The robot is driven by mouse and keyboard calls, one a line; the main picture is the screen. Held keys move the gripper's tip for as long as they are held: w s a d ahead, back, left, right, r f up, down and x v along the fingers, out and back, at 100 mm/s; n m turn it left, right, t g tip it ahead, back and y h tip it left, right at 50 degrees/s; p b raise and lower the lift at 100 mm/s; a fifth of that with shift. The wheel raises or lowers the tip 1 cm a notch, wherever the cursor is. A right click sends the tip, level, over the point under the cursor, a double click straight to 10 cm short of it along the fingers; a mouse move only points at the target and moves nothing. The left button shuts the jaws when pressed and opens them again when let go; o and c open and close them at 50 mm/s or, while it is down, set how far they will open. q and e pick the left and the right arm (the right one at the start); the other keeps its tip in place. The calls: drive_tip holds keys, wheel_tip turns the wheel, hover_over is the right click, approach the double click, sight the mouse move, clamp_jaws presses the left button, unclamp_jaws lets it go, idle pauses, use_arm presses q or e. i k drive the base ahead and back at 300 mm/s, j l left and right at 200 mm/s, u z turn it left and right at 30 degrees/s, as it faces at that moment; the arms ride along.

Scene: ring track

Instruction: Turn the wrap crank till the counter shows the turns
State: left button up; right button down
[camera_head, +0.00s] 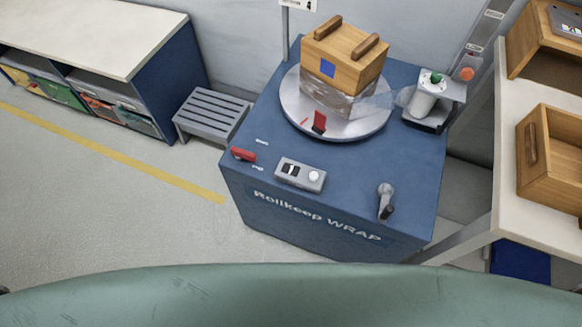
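The wrap crank (386,196) is a grey arm with a dark handle at the right front of the blue wrap machine (260,187); its handle points down toward the front. A grey box (301,175) with a small black-and-white display and a round white button sits at the front; its reading is too small to tell. A round grey turntable (298,118) bears a wooden crate (330,62) with clear film around its lower part. The film runs right to a film roll holder (425,100). A sign (300,4) at the back reads 4. Neither gripper is in view.
A red lever (243,154) sits at the machine's left front edge. A slatted grey stool (211,114) stands left of it. A white table (512,180) with wooden crates (560,150) is at the right. A shelf unit (90,40) stands far left; the floor before it is clear.

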sight(386, 210)
drive_tip(key=l+z, duration=0.2)
drive_tip(key=z, duration=0.2)
drive_tip(key=l+z, duration=0.2)
drive_tip(key=z, duration=0.2)
